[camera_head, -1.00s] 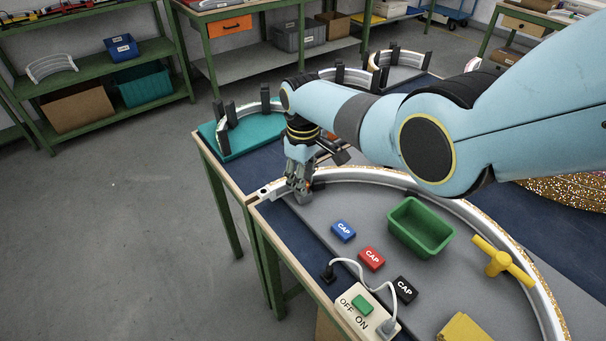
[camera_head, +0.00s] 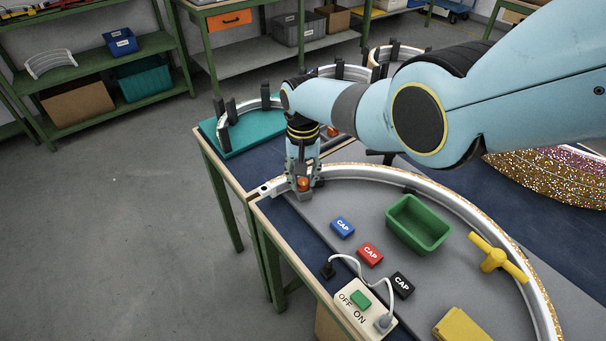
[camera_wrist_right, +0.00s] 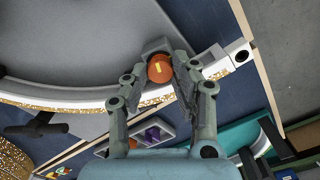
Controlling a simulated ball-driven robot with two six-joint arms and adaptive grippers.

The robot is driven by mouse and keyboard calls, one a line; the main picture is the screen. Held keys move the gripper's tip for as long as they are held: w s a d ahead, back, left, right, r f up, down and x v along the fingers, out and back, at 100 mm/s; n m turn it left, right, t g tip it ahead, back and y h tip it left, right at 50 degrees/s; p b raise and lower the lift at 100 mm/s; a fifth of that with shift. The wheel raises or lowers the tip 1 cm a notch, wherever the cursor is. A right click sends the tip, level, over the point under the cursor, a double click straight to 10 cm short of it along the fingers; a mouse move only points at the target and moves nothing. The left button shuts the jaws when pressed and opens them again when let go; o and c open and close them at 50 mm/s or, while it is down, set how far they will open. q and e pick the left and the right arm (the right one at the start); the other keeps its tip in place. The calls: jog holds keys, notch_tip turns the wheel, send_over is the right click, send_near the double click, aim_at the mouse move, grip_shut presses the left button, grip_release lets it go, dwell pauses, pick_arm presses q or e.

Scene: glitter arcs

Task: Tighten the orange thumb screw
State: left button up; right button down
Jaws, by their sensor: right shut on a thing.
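The orange thumb screw (camera_wrist_right: 160,68) sits at the end of the silver arc rail (camera_wrist_right: 97,97), a pale mark on its round head. My right gripper (camera_wrist_right: 158,66) is shut on the screw, one finger on either side of the head in the wrist view. In the head view the right gripper (camera_head: 303,184) points down at the arc's left end, with the orange screw (camera_head: 303,184) showing between the fingers. The rail (camera_head: 482,216) curves away right and toward me, with glitter along its outer edge. My left gripper is not in view.
Blue (camera_head: 342,227), red (camera_head: 370,254) and black (camera_head: 401,285) caps lie inside the arc. A green bin (camera_head: 390,235), yellow T-handle (camera_head: 495,258) and corded switch box (camera_head: 362,305) are near. A teal board (camera_head: 222,147) with another arc lies beyond the gripper.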

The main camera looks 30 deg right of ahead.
aim_at(303, 181)
jog(key=m, duration=0.6)
jog(key=shift+w+r, duration=0.25)
jog(key=m, duration=0.6)
jog(key=shift+w+m+p, duration=0.1)
jog(key=shift+m+p, duration=0.2)
jog(key=shift+p, duration=0.05)
jog(key=c, duration=1.2)
grip_release()
jog(key=shift+o, duration=0.7)
jog(key=shift+s+f, duration=0.1)
jog(key=shift+s, duration=0.15)
notch_tip(303, 181, up, 12)
